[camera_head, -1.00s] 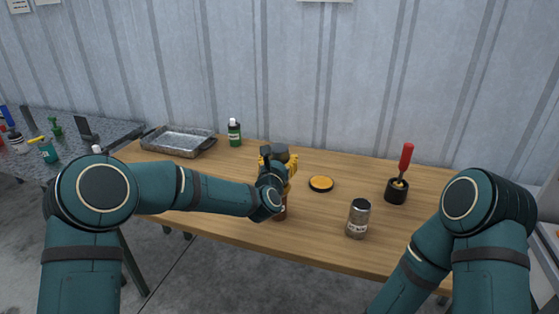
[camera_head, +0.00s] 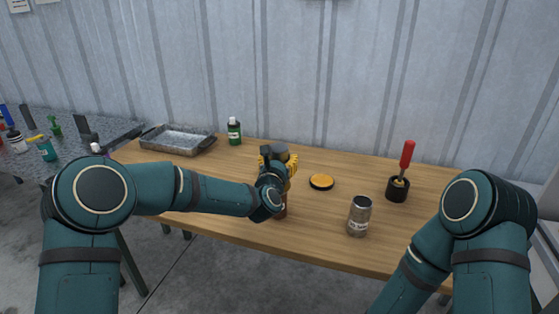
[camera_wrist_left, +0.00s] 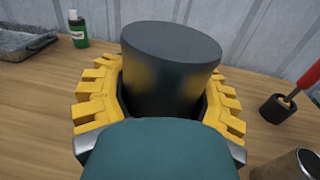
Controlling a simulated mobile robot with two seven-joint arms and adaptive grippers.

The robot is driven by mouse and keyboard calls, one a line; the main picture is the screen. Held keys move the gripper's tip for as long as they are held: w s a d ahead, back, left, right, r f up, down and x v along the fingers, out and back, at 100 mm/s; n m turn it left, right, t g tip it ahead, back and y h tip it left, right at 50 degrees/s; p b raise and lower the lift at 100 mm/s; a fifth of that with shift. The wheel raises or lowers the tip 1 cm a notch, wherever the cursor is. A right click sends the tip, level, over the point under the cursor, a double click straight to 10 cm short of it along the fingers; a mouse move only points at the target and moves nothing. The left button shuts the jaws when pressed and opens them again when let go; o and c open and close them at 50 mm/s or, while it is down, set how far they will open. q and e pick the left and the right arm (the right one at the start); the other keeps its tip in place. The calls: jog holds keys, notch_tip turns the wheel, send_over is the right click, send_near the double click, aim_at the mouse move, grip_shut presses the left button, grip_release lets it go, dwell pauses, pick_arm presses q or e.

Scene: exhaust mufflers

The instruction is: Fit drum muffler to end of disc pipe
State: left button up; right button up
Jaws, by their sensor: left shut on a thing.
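A dark grey drum muffler (camera_head: 279,148) stands roughly upright between the yellow fingers of my left gripper (camera_head: 278,162), over the wooden table. In the left wrist view, the drum (camera_wrist_left: 171,70) rises between the yellow pads of the left gripper (camera_wrist_left: 160,103), which is shut on it. The wrist hides the drum's lower part. A small brown piece (camera_head: 282,211) shows below the gripper. I cannot tell if it is the disc pipe or whether it touches the drum. My right arm is at the right, its gripper out of view.
A round tin with an orange top (camera_head: 321,182), a metal can (camera_head: 360,216) and a black pot with a red-handled tool (camera_head: 398,189) stand to the right. A metal tray (camera_head: 178,140) and green bottle (camera_head: 234,131) are at the back left. Bare wood lies between them.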

pick_arm(q)
jog(key=shift+f, duration=0.15)
jog(key=o, duration=1.4)
jog(key=s+a, duration=0.2)
jog(key=s, duration=1)
jog(key=s+a+f+m+g+h, duration=0.1)
jog(key=s+f+m+g, duration=0.3)
jog(key=f+m, duration=0.5)
jog(key=s+a+f+m+g, duration=0.1)
jog(key=s+f+m+g, duration=0.25)
jog(key=f+m, duration=0.55)
jog(key=s+a+f+m+g, duration=0.3)
jog(key=s+f+m+g, duration=0.1)
jog(key=s+f+m, duration=0.3)
jog(key=s+a+f+m+g, duration=0.3)
jog(key=s+f+m+g, duration=0.1)
jog(key=s+f+m, duration=0.3)
jog(key=s+f, duration=0.2)
jog(key=s, duration=0.2)
jog(key=shift+s+a+y, duration=0.2)
jog(key=shift+s+y, duration=0.1)
jog(key=shift+s, duration=0.1)
